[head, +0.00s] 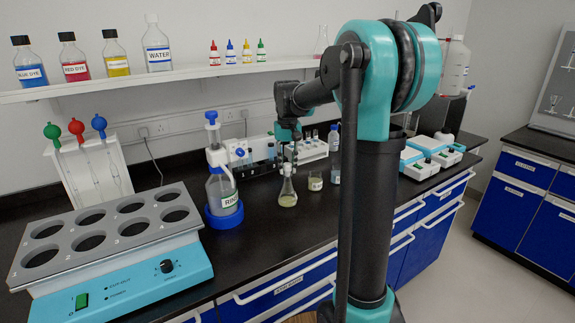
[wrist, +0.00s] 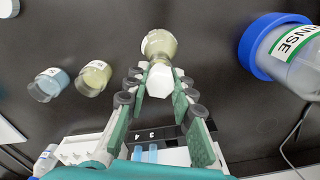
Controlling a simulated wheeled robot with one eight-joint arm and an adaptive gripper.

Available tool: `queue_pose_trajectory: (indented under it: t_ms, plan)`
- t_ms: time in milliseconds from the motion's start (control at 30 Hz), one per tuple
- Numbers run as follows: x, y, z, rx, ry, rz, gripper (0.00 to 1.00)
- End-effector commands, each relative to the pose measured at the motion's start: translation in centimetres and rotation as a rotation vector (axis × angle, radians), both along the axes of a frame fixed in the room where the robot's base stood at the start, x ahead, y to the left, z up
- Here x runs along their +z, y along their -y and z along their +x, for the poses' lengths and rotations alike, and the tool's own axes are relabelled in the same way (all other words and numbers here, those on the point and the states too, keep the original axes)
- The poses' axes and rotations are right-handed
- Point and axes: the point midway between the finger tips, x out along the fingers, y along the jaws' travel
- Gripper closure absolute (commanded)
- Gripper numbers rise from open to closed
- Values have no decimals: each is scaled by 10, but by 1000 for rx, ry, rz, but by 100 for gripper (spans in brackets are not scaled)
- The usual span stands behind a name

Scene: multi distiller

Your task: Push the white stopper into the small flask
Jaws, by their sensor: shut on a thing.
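The small flask (head: 288,197) stands upright on the black bench and holds a pale yellowish liquid. It also shows in the wrist view (wrist: 158,44), beyond the fingertips. The white stopper (wrist: 160,82) sits between my fingertips, in line with the flask's neck. It shows in the head view (head: 288,169) at the flask's mouth. My gripper (wrist: 160,88) is shut on the stopper and points down from above the flask. The stopper hides the flask's mouth in the wrist view, so I cannot tell how deep it sits.
A rinse bottle with a blue base (head: 223,190) stands left of the flask. Two small beakers, one yellowish (head: 315,182) and one bluish (wrist: 48,85), stand to its right in the head view. A white rack (head: 308,150) is behind. A heating block (head: 105,240) fills the front left.

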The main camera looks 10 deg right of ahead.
Motion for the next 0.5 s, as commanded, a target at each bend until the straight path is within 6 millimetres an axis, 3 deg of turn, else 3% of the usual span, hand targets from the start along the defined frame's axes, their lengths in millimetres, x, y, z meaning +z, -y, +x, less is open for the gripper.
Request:
queue_pose_trajectory:
  t_ms: [400, 433, 500]
  plan:
    - [-8, 0, 0, 0, 0, 0, 86]
    - [-7, 0, 0, 0, 0, 0, 74]
    - [-7, 0, 0, 0, 0, 0, 65]
